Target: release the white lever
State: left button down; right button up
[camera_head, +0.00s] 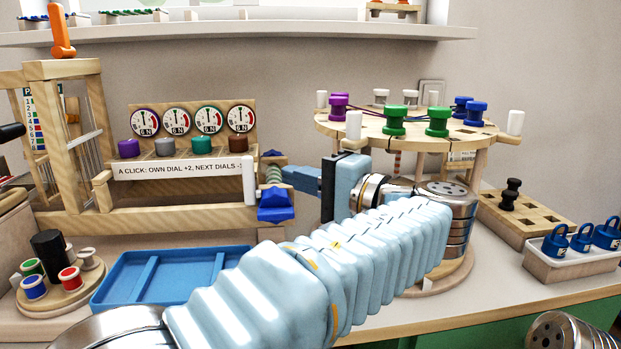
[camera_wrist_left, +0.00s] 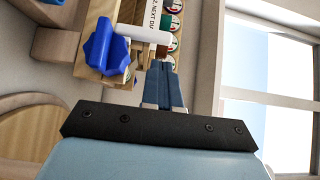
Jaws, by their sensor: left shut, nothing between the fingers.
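The white lever (camera_head: 249,180) stands upright at the right end of the wooden dial frame (camera_head: 160,218), beside a blue star-shaped knob (camera_head: 276,206). In the left wrist view the white lever (camera_wrist_left: 143,34) lies across the picture, next to the blue knob (camera_wrist_left: 103,47). My left gripper (camera_head: 286,173) reaches in from the right, its blue fingers together and empty. The fingertips are close to the lever and knob; a small gap to the lever seems to show. The closed fingers also show in the left wrist view (camera_wrist_left: 163,64). My right gripper is out of view.
A round pegged board (camera_head: 400,140) with coloured spools stands behind my left arm. A blue tray (camera_head: 125,280) and a spool stand (camera_head: 62,296) are at the front left. A wooden block (camera_head: 530,220) and a box of blue padlocks (camera_head: 570,268) are at right.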

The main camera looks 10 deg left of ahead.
aim_at(249, 181)
pick_arm(q)
jog(key=x, duration=0.5)
jog(key=shift+w+a, duration=0.15)
jog(key=shift+a, duration=0.15)
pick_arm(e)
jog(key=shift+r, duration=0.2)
